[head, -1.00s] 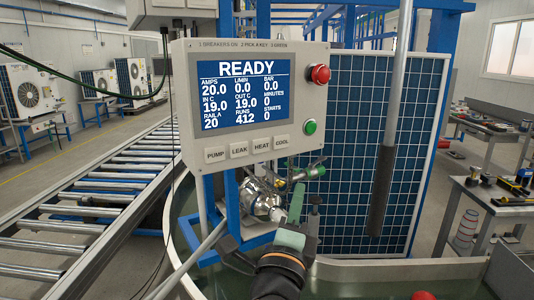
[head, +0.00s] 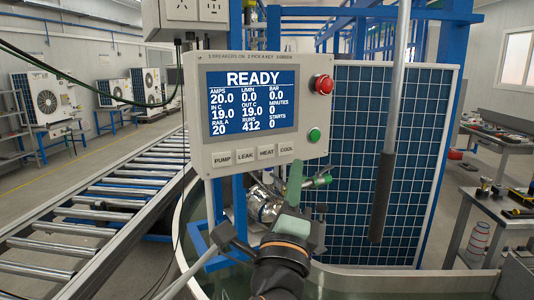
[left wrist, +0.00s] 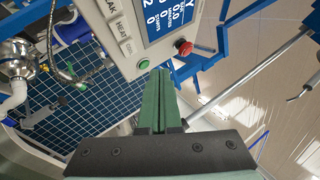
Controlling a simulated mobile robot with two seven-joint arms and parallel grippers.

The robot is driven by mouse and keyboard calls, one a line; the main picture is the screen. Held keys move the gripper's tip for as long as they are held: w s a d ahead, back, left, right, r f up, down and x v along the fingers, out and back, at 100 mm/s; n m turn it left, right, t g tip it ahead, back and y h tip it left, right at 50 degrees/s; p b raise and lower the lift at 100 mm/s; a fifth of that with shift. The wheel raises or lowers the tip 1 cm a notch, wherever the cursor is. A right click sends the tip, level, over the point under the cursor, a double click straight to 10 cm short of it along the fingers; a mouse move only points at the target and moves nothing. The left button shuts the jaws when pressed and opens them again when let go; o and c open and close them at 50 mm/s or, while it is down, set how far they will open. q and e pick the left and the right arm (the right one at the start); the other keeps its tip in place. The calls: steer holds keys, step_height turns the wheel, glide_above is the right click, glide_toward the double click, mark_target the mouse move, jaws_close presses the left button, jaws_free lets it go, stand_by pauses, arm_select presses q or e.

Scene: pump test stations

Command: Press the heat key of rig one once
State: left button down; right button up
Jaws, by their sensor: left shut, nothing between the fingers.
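The rig panel (head: 195,110) has a lit screen (head: 250,100) reading READY. Below it is a row of keys: PUMP (head: 222,158), LEAK (head: 245,156), HEAT (head: 267,154) and COOL (head: 288,151). My left gripper (head: 295,168) is shut and empty, its green fingers pointing up just below the COOL key in the head view. In the left wrist view, the shut fingertips (left wrist: 160,76) lie beside the green button (left wrist: 143,63), with the HEAT key (left wrist: 122,27) farther up-left. I cannot tell any contact with the panel. My right gripper is not in view.
A red knob (head: 323,84) and a green button (head: 314,135) sit on the panel's right side. A metal pump (head: 262,205) with fittings is below. A dark hanging rod (head: 384,180) stands right of the panel. A roller conveyor (head: 120,205) runs along the left.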

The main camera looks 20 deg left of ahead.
mark_target(272, 146)
arm_select(q)
steer(key=shift+w+a+b, duration=0.15)
steer(key=shift+w+a, duration=1.1)
steer(key=shift+a, duration=0.2)
steer(key=shift+w+a+b, duration=0.15)
steer(key=shift+w+a, duration=1.05)
steer(key=shift+a, duration=0.2)
steer(key=shift+w+a, duration=0.3)
steer(key=shift+w+a, duration=0.25)
steer(key=shift+a, duration=0.1)
stand_by(0.7)
steer(key=shift+d, duration=0.1)
steer(key=shift+s+d, duration=0.55)
steer(key=shift+s+d+p, duration=0.45)
steer(key=shift+s+d, duration=1.2)
steer(key=shift+d, duration=0.25)
steer(key=shift+f, duration=0.1)
